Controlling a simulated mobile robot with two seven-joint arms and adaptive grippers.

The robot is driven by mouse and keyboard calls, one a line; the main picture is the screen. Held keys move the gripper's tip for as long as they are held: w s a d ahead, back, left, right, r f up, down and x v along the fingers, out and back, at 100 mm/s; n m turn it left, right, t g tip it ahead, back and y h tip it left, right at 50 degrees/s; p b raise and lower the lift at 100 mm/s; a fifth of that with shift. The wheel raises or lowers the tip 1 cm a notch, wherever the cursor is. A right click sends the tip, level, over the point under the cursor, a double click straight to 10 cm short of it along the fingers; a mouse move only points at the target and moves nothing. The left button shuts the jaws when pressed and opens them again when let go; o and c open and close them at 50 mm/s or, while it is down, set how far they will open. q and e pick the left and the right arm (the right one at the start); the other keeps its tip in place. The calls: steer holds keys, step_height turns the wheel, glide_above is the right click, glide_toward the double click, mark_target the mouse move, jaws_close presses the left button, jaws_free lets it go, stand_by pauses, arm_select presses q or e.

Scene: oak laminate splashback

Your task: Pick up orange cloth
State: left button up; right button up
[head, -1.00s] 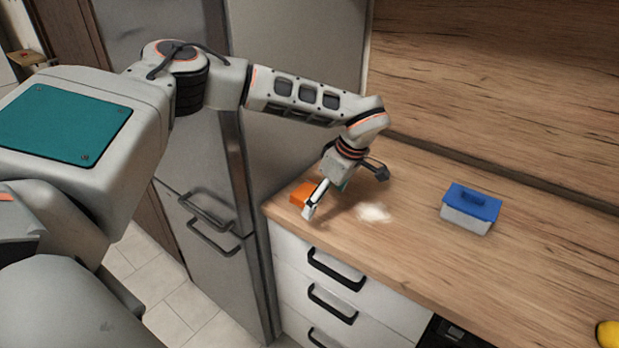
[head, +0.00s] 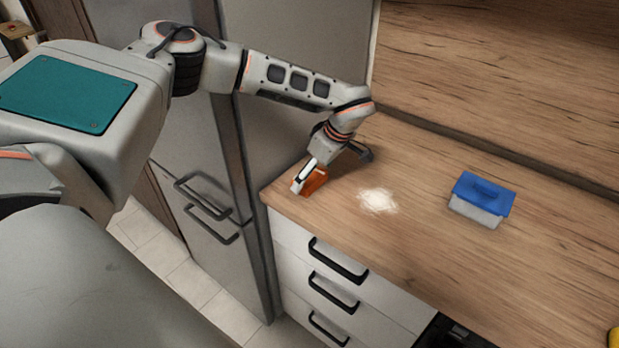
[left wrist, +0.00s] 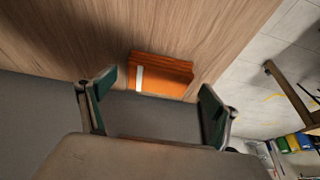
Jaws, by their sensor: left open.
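The orange cloth (head: 315,182) lies on the wooden counter near its left end, partly hidden behind a finger of my left gripper (head: 328,172). In the left wrist view the cloth (left wrist: 172,77) is a flat folded block with a white stripe. There my left gripper (left wrist: 157,88) is open, with one finger to each side of the cloth in the picture and nothing held between them. I cannot tell whether a finger touches the cloth. My right gripper is not in view.
A pale powdery patch (head: 377,201) is on the counter right of the gripper. A blue-lidded box (head: 482,199) stands farther right. A yellow object (head: 614,339) shows at the right edge. A grey fridge (head: 190,130) stands left of the counter.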

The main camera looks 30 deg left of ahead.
mark_target(312, 177)
arm_select(q)
steer(key=shift+x, duration=0.85)
steer(key=shift+w, duration=0.1)
steer(key=shift+c, duration=0.4)
steer(key=c, duration=1.1)
steer(key=shift+r, duration=0.1)
step_height(312, 177, up, 20)
steer(key=b, duration=0.1)
